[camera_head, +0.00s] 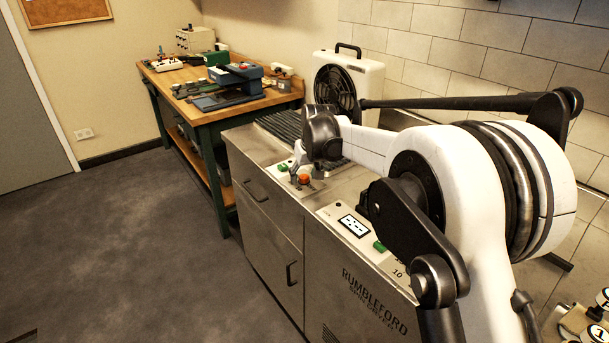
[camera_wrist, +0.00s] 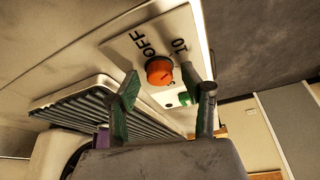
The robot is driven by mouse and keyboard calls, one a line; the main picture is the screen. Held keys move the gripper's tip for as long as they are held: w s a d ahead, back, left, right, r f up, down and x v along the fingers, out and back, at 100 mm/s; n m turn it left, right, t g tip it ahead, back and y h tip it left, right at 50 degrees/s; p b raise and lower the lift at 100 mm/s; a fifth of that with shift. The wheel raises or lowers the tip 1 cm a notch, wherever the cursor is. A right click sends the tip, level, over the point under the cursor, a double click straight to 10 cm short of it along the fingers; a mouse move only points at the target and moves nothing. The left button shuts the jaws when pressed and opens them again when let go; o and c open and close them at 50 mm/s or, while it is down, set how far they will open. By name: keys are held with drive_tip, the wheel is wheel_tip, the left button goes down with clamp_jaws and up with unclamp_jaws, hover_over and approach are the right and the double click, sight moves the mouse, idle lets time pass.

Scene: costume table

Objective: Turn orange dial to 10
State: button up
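The orange dial (camera_wrist: 160,70) sits on a light panel (camera_wrist: 122,45) marked OFF and 10 in the wrist view. It also shows small in the head view (camera_head: 304,178), on the metal counter's front edge. I cannot tell clearly where the dial's pointer stands. My gripper (camera_wrist: 167,86) is open, with one dark green finger on each side of the dial in the wrist view. The dial shows between and beyond the fingertips, and no contact is visible. In the head view my arm hides much of my gripper.
A green button (camera_wrist: 185,98) is beside the dial. A second panel with a display (camera_head: 354,226) and another green button (camera_head: 379,246) lies nearer on the counter. A ribbed rack (camera_wrist: 75,107) is close by. A fan (camera_head: 340,85) stands behind; a wooden workbench (camera_head: 215,115) is beyond.

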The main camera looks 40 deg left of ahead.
drive_tip(key=v, duration=1.2)
drive_tip(key=shift+d, duration=0.1)
idle(0.4)
drive_tip(key=d+r+m+t, duration=0.1)
drive_tip(key=d+r+m, duration=0.15)
drive_tip(key=d, duration=0.95)
drive_tip(key=d+r+m+t, duration=0.1)
drive_tip(key=d+r, duration=0.3)
drive_tip(key=d, duration=0.9)
drive_tip(key=d+r+m+t, duration=0.15)
drive_tip(key=d+r, duration=0.25)
drive_tip(key=d, duration=0.8)
drive_tip(key=s+d+f+m+h, duration=0.1)
drive_tip(key=s+d+m, duration=0.1)
drive_tip(key=s+d, duration=0.5)
drive_tip(key=s+d+f+m+h, duration=0.15)
drive_tip(key=s+d, duration=0.25)
drive_tip(key=d, duration=0.7)
drive_tip(key=s+d+f+m, duration=0.1)
drive_tip(key=s+d+f, duration=0.3)
drive_tip(key=s+d, duration=0.1)
drive_tip(key=s+d+f+m+t+h, duration=0.1)
drive_tip(key=s+d+f+m, duration=0.1)
drive_tip(key=s+d, duration=0.4)
drive_tip(key=shift+s+f, duration=0.6)
drive_tip(key=shift+f, duration=0.25)
